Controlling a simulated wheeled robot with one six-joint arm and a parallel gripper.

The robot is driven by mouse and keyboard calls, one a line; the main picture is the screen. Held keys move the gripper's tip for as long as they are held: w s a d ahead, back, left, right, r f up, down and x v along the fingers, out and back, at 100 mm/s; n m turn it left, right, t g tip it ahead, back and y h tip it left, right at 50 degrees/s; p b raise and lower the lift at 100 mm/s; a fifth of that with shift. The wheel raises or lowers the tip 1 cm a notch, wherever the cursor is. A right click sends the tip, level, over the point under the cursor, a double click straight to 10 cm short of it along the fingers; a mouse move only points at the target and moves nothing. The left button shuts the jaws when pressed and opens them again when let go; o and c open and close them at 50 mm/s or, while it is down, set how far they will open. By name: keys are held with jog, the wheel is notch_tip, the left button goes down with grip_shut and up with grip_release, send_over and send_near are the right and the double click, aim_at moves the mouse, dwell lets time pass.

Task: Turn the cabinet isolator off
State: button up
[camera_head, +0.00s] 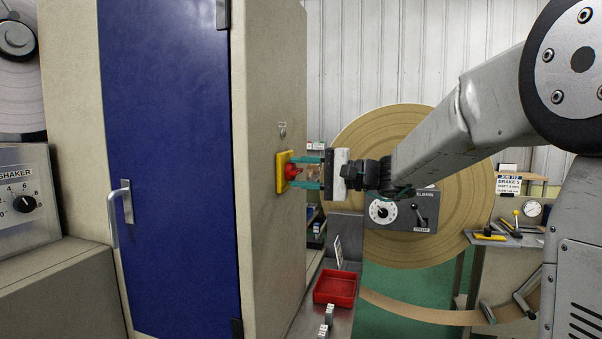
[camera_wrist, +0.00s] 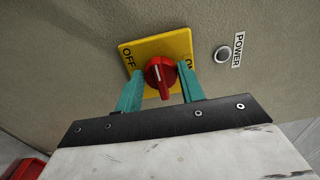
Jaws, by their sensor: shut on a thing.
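The cabinet isolator is a red rotary knob (camera_head: 290,172) on a yellow square plate (camera_head: 281,174), fixed to the beige side of the blue-doored cabinet (camera_head: 270,110). In the wrist view the red knob (camera_wrist: 159,72) sits between OFF on the left and a partly hidden ON on the right. Its white mark points toward the plate's top edge, between the two labels. My gripper (camera_head: 296,172) reaches in from the right, its green fingers shut on the knob from both sides. The wrist view shows the fingers (camera_wrist: 160,80) flanking the knob; the right one covers part of ON.
A round button labelled POWER (camera_wrist: 222,54) is beside the plate. The blue door (camera_head: 170,150) with its handle (camera_head: 117,214) is closed. A red tray (camera_head: 335,287) stands on the bench below my gripper. A large tan roll (camera_head: 400,130) stands behind the arm.

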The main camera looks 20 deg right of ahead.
jog(key=shift+d, duration=0.1)
dwell(0.3)
jog(key=o, duration=0.9)
jog(key=shift+o, duration=0.2)
jog(key=v, duration=0.7)
jog(key=shift+s+d, duration=0.2)
jog(key=shift+d, duration=0.1)
